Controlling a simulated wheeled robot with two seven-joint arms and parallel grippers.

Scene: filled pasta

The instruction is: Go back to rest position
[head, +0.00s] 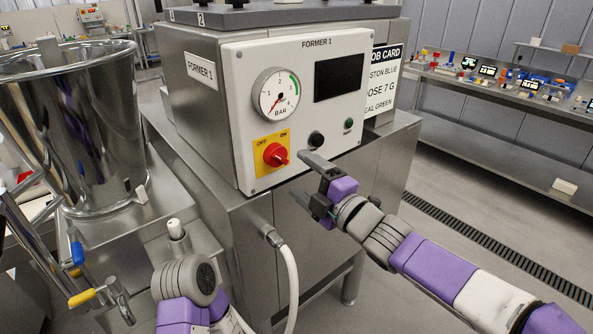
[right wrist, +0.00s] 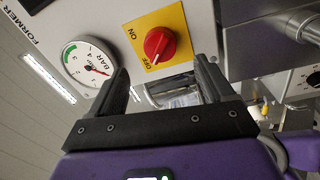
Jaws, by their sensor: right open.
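My right gripper (head: 299,173) is open and empty, in front of the lower part of the FORMER 1 panel (head: 230,120). In the right wrist view its two fingers (right wrist: 162,68) stand apart with nothing between them. The red rotary switch (head: 276,155) on its yellow OFF/ON plate is just left of the fingertips. It also shows in the right wrist view (right wrist: 160,44), beyond the fingers with a gap.
The panel also carries a pressure gauge (head: 279,94), a dark screen (head: 342,74), a black button (head: 316,139) and a green one (head: 349,124). A steel hopper (head: 90,130) stands at left, and a white hose (head: 291,280) hangs below the panel. Open floor lies at right.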

